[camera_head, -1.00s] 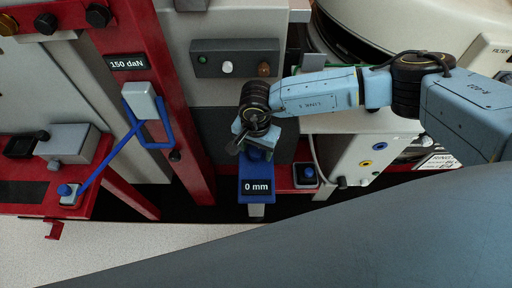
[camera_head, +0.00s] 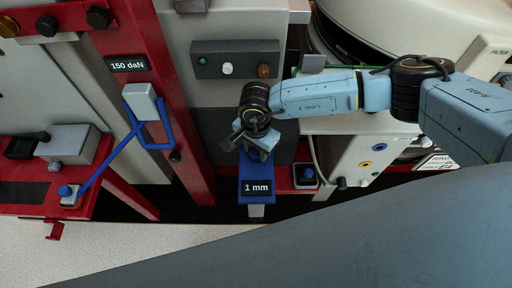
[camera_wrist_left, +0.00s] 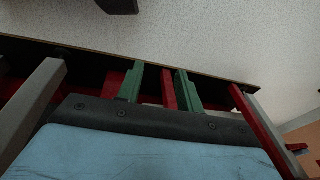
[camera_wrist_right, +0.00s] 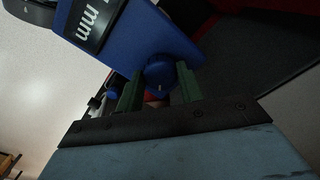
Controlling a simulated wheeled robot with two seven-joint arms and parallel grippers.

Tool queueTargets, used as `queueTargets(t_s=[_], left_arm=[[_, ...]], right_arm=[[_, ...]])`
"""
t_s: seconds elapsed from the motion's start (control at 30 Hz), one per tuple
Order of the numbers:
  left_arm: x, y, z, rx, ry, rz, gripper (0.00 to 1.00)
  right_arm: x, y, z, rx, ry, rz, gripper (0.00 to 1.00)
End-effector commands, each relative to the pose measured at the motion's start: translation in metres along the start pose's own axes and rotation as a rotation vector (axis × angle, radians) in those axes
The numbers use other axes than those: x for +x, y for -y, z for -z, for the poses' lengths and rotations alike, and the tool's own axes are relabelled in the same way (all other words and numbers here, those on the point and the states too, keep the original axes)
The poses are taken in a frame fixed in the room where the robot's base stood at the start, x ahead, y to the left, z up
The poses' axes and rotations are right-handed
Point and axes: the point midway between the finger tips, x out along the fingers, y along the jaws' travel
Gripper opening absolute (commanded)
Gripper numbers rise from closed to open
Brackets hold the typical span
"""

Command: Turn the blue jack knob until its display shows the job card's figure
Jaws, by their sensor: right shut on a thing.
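The blue jack (camera_head: 256,170) stands low in the middle of the head view, and its display (camera_head: 257,188) reads 1 mm. The display also shows, tilted, in the right wrist view (camera_wrist_right: 92,20). My right gripper (camera_head: 257,151) is at the top of the jack. In the right wrist view its green fingers are shut on the round blue knob (camera_wrist_right: 160,70). The knob is mostly hidden by the gripper in the head view. My left gripper (camera_wrist_left: 158,88) shows only in the left wrist view, its green fingers apart with nothing held between them. I cannot make out a job card.
A red column with a 150 daN display (camera_head: 127,63) and a blue strap (camera_head: 112,158) stands left of the jack. A grey button panel (camera_head: 235,60) is above it. A small blue button box (camera_head: 306,174) sits close right. Pale floor lies in front.

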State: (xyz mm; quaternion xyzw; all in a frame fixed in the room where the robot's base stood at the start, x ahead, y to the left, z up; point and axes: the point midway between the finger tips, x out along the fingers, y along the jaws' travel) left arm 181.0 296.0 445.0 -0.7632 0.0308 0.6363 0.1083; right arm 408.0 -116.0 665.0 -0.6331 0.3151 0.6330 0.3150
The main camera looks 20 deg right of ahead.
Motion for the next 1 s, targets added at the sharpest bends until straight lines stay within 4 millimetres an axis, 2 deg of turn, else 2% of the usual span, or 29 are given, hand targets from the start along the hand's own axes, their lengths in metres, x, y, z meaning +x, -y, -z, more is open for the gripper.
queueTargets(t_s=[0.5,1.0], left_arm=[[0.012,-0.003,-0.018,0.011,0.013,-0.005,0.36],[0.019,-0.004,-0.025,0.014,0.021,-0.007,0.36]], right_arm=[[-0.001,0.000,0.000,0.377,0.001,-0.002,0.14],[0.000,0.001,0.000,0.493,0.001,0.000,0.14]])
